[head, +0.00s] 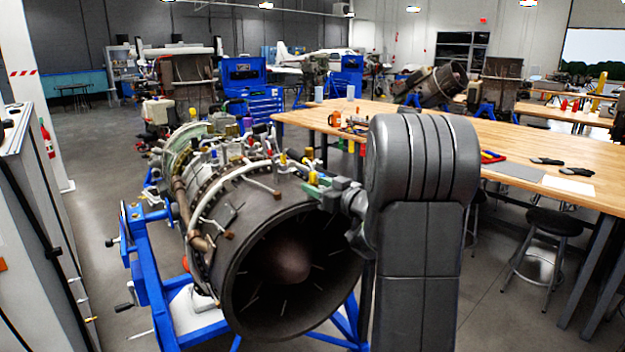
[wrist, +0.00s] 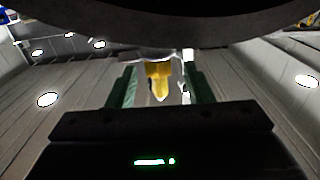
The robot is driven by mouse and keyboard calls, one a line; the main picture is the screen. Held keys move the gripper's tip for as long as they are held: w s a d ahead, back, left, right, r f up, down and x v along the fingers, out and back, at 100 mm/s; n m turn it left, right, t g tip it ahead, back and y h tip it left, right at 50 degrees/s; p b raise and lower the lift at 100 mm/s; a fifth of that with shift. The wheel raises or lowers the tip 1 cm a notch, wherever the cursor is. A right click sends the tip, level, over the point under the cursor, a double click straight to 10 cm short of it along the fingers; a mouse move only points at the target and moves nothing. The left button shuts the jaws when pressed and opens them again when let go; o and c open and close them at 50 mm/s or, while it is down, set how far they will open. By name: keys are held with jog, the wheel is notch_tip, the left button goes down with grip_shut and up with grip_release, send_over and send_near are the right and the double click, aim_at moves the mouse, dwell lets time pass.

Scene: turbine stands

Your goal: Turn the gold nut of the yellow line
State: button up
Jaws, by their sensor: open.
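In the wrist view a gold-yellow fitting (wrist: 157,72) hangs below the dark engine rim (wrist: 160,25). A pale line or bracket runs across its top. My gripper (wrist: 158,88) is open, with one green finger on each side of the fitting and visible gaps between. I cannot tell which part of it is the nut. In the head view my gripper (head: 326,190) is at the upper right of the turbine engine (head: 255,225), near a small yellow fitting (head: 312,178). My own arm hides part of that side, and the fingertips are too small to make out.
The engine sits on a blue stand (head: 150,265). Several pipes and other coloured fittings crowd its top. A long wooden workbench (head: 520,150) is behind on the right, with a stool (head: 545,235) by it. A grey cabinet (head: 35,220) stands at the left; floor between is clear.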

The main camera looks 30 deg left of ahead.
jog(key=shift+x, duration=1.3)
jog(key=c, duration=1)
jog(key=m+t+h+b, duration=0.1)
jog(key=t+b, duration=0.1)
jog(key=b, duration=0.1)
jog(key=shift+m, duration=0.3)
jog(key=shift+m+t+h+b, duration=0.3)
jog(key=shift+m+t+b, duration=0.1)
jog(key=shift+t+b, duration=0.5)
jog(key=m+t+h+b, duration=0.1)
jog(key=b, duration=0.4)
jog(key=shift+w+r+m+t+h, duration=0.1)
jog(key=shift+m+t+h, duration=0.2)
jog(key=shift+t, duration=0.1)
jog(key=b, duration=0.6)
jog(key=shift+a+f+m+t+h, duration=0.1)
jog(key=shift+f+m+t+h, duration=0.2)
jog(key=shift+m+h, duration=0.1)
